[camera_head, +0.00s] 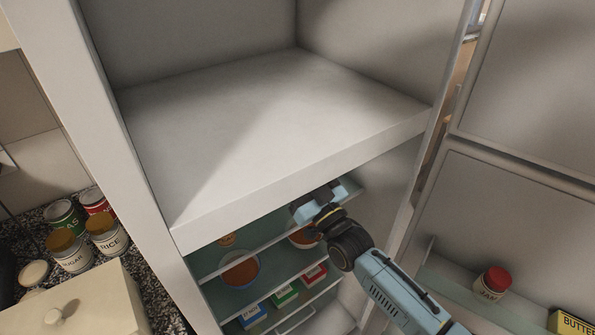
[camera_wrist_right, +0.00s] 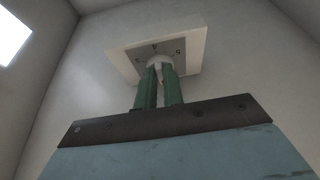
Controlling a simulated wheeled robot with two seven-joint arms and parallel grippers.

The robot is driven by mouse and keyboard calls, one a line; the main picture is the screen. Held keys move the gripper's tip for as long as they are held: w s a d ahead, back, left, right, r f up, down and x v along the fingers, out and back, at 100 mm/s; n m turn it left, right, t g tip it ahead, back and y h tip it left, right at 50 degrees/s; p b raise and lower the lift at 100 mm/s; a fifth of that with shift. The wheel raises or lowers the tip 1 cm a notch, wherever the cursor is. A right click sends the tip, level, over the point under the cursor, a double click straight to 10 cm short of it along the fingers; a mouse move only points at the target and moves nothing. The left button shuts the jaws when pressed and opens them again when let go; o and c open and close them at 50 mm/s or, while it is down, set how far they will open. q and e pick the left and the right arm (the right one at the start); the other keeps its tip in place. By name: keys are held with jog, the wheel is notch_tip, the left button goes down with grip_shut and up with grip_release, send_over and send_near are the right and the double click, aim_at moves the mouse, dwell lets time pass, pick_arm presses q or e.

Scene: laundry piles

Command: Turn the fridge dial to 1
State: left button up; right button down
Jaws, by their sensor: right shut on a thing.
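The dial is a small round white knob (camera_wrist_right: 153,61) on a grey plate with a white housing (camera_wrist_right: 190,45), fixed to the fridge's inner surface in the right wrist view. My right gripper's green fingers (camera_wrist_right: 160,72) are shut on the knob. In the head view my right gripper (camera_head: 318,198) reaches into the lower compartment of the open fridge (camera_head: 275,130), just under the thick shelf; its fingertips and the dial are hidden there. My left gripper is not in view.
Below my gripper, glass shelves hold a bowl (camera_head: 241,271) and small boxes (camera_head: 285,296). The open fridge door (camera_head: 520,210) at right holds a red-lidded jar (camera_head: 493,283) and a yellow butter box (camera_head: 570,323). Cans and jars (camera_head: 105,233) stand on the left counter. The upper compartment is empty.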

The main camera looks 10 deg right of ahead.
jog(key=shift+r, duration=0.4)
jog(key=c, duration=1.2)
grip_release()
jog(key=shift+f, duration=0.1)
jog(key=shift+c, duration=0.2)
jog(key=b+v, duration=0.2)
jog(key=v, duration=1.1)
jog(key=shift+a+f, duration=0.15)
jog(key=shift+f, duration=0.1)
jog(key=shift+f, duration=0.1)
